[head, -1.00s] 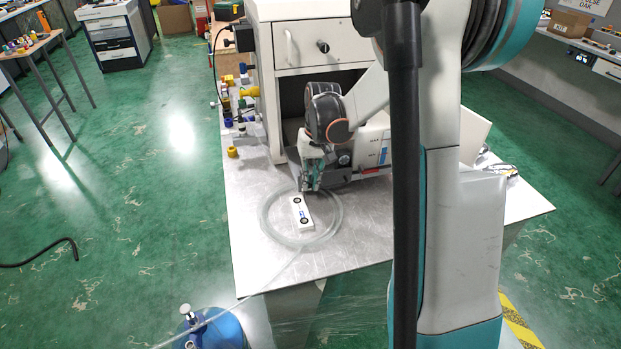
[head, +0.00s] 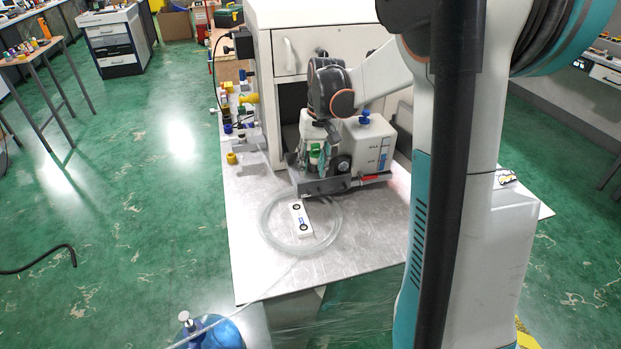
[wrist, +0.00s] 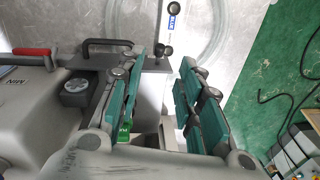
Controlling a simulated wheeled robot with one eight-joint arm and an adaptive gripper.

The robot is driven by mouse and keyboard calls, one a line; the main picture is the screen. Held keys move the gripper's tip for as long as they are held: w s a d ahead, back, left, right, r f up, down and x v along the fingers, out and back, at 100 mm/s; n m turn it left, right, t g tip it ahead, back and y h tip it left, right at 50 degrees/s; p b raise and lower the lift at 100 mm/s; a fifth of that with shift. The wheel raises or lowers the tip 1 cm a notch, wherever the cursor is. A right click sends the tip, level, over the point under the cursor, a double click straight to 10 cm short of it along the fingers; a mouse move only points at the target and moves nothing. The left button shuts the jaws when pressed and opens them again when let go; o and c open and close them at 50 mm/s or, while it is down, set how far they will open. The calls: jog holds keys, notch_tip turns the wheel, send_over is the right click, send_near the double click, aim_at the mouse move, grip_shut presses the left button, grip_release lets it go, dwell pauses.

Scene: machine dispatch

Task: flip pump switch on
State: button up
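The pump (head: 368,148) is a white and grey unit with a blue knob on top, a dark round gauge and a red-ended lever, standing on the metal table. In the wrist view, its white body (wrist: 28,110) is at the left. A small green part (head: 315,152), possibly the pump switch, shows beside my gripper; green also shows in the wrist view (wrist: 124,126), partly behind a finger. My gripper (head: 312,172) is at the pump's left end, pointing down. In the wrist view, its teal fingers (wrist: 173,62) are apart with nothing held between them. Contact with the switch cannot be told.
A coiled clear hose (head: 268,232) lies on the metal table (head: 375,235) around a white strip with black round ends (head: 301,219). A white cabinet (head: 320,45) stands behind the pump. Yellow and blue fittings (head: 232,157) are at left. A blue bottle (head: 222,335) is below the table.

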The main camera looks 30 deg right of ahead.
jog(key=r, duration=0.4)
jog(key=shift+s+d+r, duration=0.15)
jog(key=shift+d+r, duration=0.1)
jog(key=shift+r, duration=0.15)
